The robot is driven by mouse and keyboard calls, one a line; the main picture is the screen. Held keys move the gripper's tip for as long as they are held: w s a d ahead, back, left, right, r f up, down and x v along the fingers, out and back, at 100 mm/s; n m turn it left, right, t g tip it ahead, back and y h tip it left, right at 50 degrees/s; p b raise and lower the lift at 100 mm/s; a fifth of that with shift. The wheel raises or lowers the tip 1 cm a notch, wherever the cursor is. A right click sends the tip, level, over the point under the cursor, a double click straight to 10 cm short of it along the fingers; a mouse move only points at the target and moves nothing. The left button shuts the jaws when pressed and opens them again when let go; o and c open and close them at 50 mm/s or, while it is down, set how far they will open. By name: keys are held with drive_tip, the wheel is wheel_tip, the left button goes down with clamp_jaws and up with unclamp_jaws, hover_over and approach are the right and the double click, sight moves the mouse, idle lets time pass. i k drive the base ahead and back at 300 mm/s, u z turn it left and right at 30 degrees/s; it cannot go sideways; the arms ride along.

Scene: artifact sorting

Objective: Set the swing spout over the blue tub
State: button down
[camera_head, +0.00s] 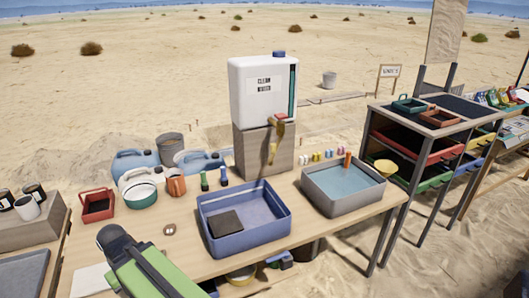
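The white water tank (264,90) stands on a wooden block at the back of the table. A brass swing spout (272,150) hangs at its lower right, below a red part. The spout's tip shows in front of the block, above the back right corner of the blue tub in the picture; I cannot tell its exact heading. The blue tub (212,228) is on the table with a dark square piece inside at the left. My green and dark arm reaches in at the lower left, but I cannot make out gripper fingers.
A grey tub (370,197) with bluish water and an orange item stands right of the blue tub. Small bottles (223,176), an orange jug (176,186) and blue jugs (135,161) stand behind and left. A drawer rack (400,165) stands at right.

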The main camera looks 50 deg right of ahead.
sight(274, 147)
drive_tip(key=u, duration=0.35)
drive_tip(key=k, duration=1.55)
drive_tip(key=z, duration=0.5)
drive_tip(key=i, duration=1)
